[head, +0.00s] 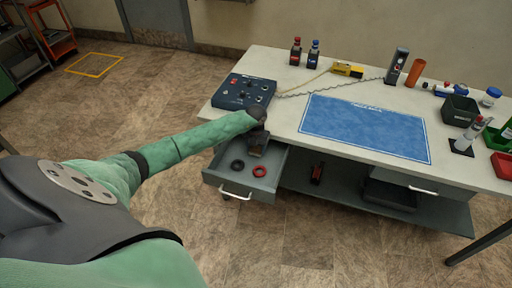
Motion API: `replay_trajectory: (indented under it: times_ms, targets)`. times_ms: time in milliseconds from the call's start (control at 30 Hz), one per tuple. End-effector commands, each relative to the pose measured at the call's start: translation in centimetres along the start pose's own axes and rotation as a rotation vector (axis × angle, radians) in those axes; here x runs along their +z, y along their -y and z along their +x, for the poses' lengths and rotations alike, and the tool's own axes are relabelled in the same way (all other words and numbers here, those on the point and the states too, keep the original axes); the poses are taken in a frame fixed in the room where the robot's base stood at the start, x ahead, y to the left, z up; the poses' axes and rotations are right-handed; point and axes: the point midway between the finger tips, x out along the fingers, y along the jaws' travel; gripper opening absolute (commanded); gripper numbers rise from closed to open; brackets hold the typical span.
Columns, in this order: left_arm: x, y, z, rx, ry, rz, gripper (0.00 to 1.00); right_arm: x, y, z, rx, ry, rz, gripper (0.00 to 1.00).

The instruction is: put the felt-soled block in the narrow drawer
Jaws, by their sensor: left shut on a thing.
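My left arm reaches in from the left, and my left gripper (257,150) points down over the open drawer (226,184) at the left end of the workbench. This looks like the narrow drawer. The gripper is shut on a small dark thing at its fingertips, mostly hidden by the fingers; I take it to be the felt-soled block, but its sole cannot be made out. I cannot tell whether it touches the drawer floor. A black ring (237,165) and a red ring (259,171) lie in the drawer. My right gripper is out of view.
A dark control box (244,92) stands on the bench just behind the gripper. A blue mat (365,127) covers the middle of the bench. A closed drawer (440,189) is at the right, above a lower shelf (335,189). Bottles and tools line the back.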

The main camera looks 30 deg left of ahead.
Motion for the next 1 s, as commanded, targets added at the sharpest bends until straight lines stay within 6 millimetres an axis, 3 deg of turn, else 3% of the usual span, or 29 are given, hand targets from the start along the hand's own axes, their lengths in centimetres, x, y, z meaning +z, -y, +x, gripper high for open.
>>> replay_trajectory:
  times_ms: [333, 367, 467, 900, 1000]
  targets:
    - [0.00, 0.02, 0.26, 0.000, 0.000, 0.000, 0.31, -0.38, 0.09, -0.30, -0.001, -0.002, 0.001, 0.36]
    - [-0.01, 0.02, 0.25, 0.000, 0.000, 0.000, 0.56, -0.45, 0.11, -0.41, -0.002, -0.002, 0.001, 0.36]
    - [-0.01, 0.02, 0.20, 0.000, -0.001, 0.000, 0.75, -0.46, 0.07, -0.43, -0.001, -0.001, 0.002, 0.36]
    - [-0.02, 0.02, -0.10, 0.000, -0.001, 0.000, 0.76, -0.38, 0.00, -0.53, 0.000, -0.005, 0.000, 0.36]
    - [0.05, 0.00, -0.50, -0.001, 0.001, 0.001, 0.76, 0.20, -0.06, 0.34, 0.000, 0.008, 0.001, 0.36]
